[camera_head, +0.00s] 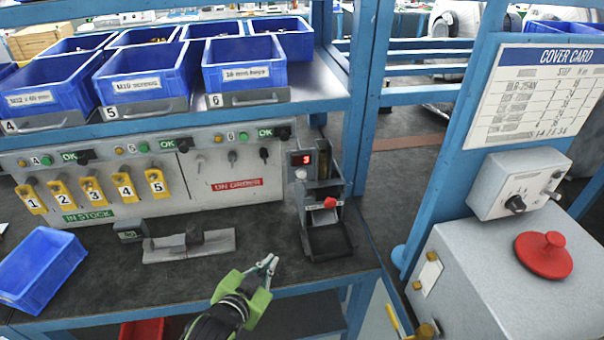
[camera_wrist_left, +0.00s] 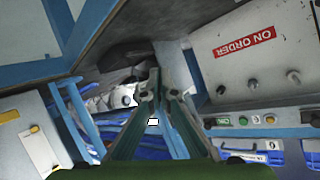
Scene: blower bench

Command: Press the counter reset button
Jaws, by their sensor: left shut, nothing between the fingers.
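The counter (camera_head: 301,158) is a small dark box with a red lit digit that looks like a 3. It is on the front of the grey panel, at the panel's right end. A small pale round button (camera_head: 300,174) sits just below the digit. My left gripper (camera_head: 272,262) has green and black parts and is over the bench's front edge, in front of and below the counter, apart from it. Its fingers are shut and empty, and they also show in the left wrist view (camera_wrist_left: 152,80). I cannot make out the counter in the left wrist view. My right gripper is not in view.
A dark dispenser with a red knob (camera_head: 330,202) and a tray stands right of the counter. A flat metal plate with a handle (camera_head: 190,245) lies on the bench. A blue bin (camera_head: 40,268) is at left. Yellow numbered tags (camera_head: 92,190) hang on the panel.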

